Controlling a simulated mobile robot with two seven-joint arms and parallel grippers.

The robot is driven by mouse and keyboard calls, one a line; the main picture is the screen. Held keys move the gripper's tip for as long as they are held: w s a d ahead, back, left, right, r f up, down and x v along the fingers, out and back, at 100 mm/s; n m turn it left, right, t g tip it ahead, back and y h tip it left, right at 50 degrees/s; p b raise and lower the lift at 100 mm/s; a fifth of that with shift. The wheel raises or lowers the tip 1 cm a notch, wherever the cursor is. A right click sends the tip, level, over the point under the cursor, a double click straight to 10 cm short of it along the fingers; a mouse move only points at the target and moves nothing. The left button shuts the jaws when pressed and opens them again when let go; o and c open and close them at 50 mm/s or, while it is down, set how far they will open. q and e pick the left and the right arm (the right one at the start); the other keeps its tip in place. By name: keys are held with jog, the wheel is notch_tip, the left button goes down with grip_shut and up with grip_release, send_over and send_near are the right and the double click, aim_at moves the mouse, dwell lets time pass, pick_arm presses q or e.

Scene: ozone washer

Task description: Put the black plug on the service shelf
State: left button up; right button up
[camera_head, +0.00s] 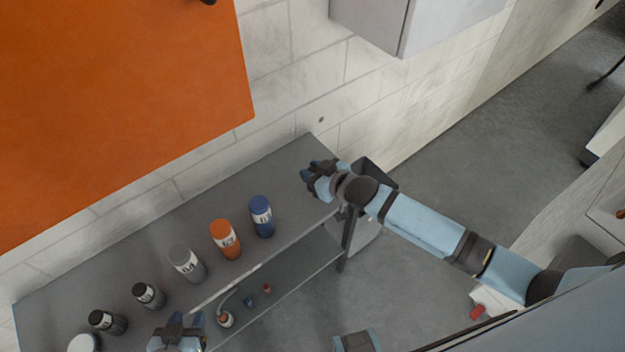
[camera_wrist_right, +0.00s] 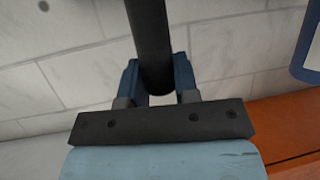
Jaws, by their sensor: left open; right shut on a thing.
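My right gripper (camera_head: 309,175) is above the far right end of the grey shelf unit's top (camera_head: 292,160). In the right wrist view its two blue fingers (camera_wrist_right: 157,78) are shut on a dark cylinder, seemingly the black plug (camera_wrist_right: 151,35), which runs up out of the frame. In the head view the plug does not stand out from the dark gripper. Whether it touches the shelf top cannot be told. My left gripper (camera_head: 180,328) is open at the bottom, by the front edge of the shelf unit. No label shows which surface is the service shelf.
A row of bottles stands on the shelf top, including a blue one (camera_head: 261,216), an orange one (camera_head: 225,239) and a grey one (camera_head: 187,263). Small items lie on a lower shelf (camera_head: 300,272). An orange panel (camera_head: 110,100) and grey cabinet (camera_head: 370,20) are at the wall.

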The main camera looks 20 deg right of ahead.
jog(key=shift+f, duration=1.8)
jog(key=shift+f, duration=0.1)
jog(key=shift+f, duration=0.1)
jog(key=o, duration=0.9)
